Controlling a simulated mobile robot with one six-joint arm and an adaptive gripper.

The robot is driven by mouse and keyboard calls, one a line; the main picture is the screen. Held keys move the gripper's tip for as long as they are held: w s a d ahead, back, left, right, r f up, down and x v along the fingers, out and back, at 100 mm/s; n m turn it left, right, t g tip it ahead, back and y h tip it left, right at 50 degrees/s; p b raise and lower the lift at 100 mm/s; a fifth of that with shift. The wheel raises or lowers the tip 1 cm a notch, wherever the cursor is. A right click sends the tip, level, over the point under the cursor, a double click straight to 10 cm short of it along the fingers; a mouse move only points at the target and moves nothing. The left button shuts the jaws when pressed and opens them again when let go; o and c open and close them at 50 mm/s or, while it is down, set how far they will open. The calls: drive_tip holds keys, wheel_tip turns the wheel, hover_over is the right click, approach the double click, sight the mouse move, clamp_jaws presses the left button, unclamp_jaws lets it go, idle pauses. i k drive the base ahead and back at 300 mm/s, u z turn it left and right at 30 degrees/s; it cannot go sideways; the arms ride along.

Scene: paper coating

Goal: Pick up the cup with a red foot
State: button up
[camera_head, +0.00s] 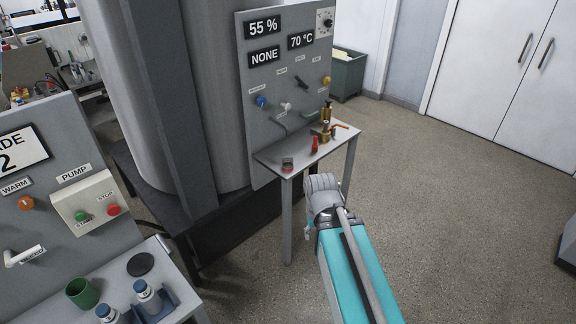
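My arm reaches up from the bottom of the view, with a teal link and a grey joint in front of the table's near right side. The fingers of my gripper do not show. Nothing is seen touching the cup.
A red item (314,145) and a brass valve fitting (326,132) are behind the cup to its right. A grey panel (259,130) with knobs rises behind the table. A green cup (82,293) stands on the left console.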

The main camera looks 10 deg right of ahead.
sight(288, 164)
drive_tip(key=u, duration=0.05)
drive_tip(key=i, duration=1)
drive_tip(key=z, duration=0.05)
